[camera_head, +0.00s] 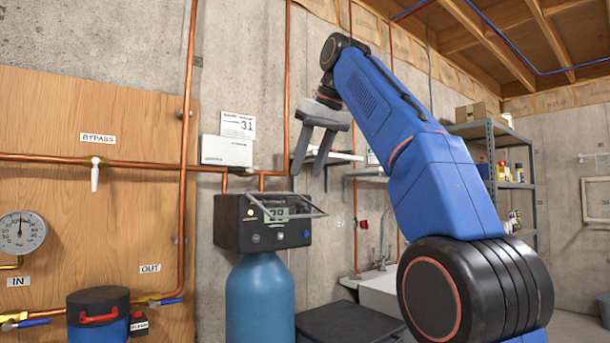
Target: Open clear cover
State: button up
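The clear cover (308,211) is a thin see-through flap with a dark frame on the front of the dark control head (225,228). It juts outward from the face at a tilt, partly in front of the green-lit display (276,214). The control head sits on top of a blue tank (260,300). My gripper (307,174) points downward above the right part of the cover. Its two grey fingers are spread apart with nothing between them. The fingertips appear above the cover, without visible contact; their depth relative to it is hard to tell.
Copper pipes (187,130) run along the wall and wooden board left of the control head. A white box (226,151) hangs above it. A dark lidded bin (345,325) and a sink (382,291) stand to the right. A shelf rack (490,135) is behind my arm.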

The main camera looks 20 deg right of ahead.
jog(key=shift+s+r, duration=0.15)
jog(key=shift+r, duration=0.1)
